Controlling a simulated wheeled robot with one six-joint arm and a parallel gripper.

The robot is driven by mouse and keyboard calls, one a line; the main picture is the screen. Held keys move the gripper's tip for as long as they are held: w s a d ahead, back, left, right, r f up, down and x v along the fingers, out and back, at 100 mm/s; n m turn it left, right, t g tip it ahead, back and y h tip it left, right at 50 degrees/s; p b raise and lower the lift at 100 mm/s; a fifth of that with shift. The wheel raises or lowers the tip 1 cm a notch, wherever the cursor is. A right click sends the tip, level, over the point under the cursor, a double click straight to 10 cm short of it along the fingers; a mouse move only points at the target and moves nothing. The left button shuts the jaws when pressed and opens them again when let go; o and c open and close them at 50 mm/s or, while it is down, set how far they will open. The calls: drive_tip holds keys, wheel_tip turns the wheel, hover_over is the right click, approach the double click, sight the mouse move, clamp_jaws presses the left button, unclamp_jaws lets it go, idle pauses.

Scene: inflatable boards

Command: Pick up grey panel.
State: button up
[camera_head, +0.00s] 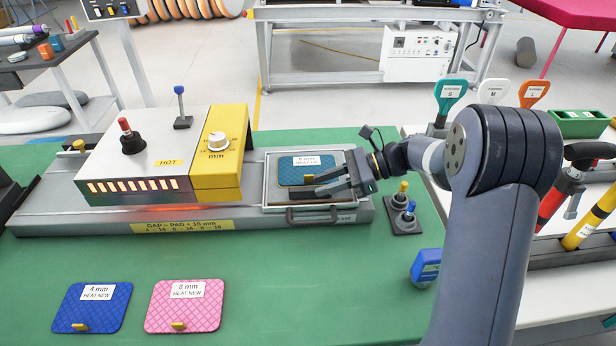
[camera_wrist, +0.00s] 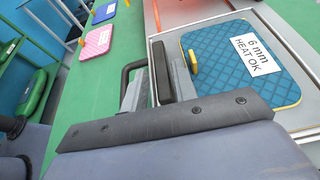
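No plainly grey panel shows. A dark teal-blue quilted panel (camera_head: 308,168) with a yellow edge lies in the grey tray (camera_head: 267,186) at the end of the heater's bed. In the wrist view this panel (camera_wrist: 240,75) has a white label, "6 mm HEAT OK", and a yellow tab (camera_wrist: 193,62). My gripper (camera_head: 320,186) hovers at the front right of the tray, close to the tab. Whether a finger touches the panel or tray cannot be told.
A blue "4 mm" panel (camera_head: 92,309) and a pink "8 mm" panel (camera_head: 185,309) lie front left on the green table. The heater box (camera_head: 160,160), marked HOT, stands left of the tray. The tray's dark handle (camera_head: 320,217) faces front. A switch block (camera_head: 403,216) stands right.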

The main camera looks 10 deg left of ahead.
sight(310, 188)
drive_tip(key=x, duration=0.4)
drive_tip(key=shift+a+f, duration=0.1)
clamp_jaws()
